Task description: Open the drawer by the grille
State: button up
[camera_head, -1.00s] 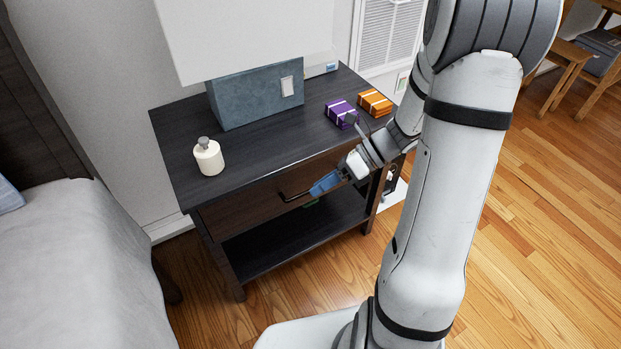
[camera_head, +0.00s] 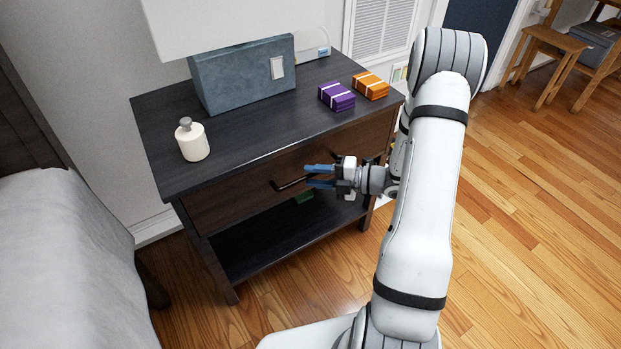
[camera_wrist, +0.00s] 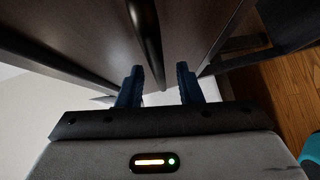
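The dark wooden nightstand (camera_head: 150,120) stands below and left of the white wall grille (camera_head: 380,28). Its brown drawer front (camera_head: 228,201) looks closed. The drawer's black bar handle (camera_head: 290,183) sticks out from the front, its right end partly hidden by my gripper. My gripper (camera_head: 320,177) is open at the right part of the handle, with two blue fingers apart. In the wrist view, the handle (camera_wrist: 146,36) runs ahead of the open gripper (camera_wrist: 160,75), lined up between the fingers, nearer the left one. I cannot tell whether a finger touches it.
On the top stand a white bottle (camera_head: 193,141), a blue-grey box-shaped base (camera_head: 235,80), a purple box (camera_head: 336,96) and an orange box (camera_head: 370,86).

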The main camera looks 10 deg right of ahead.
jog(key=shift+x, duration=0.85)
jog(key=shift+c, duration=0.4)
grip_shut()
jog(key=shift+d, duration=0.15)
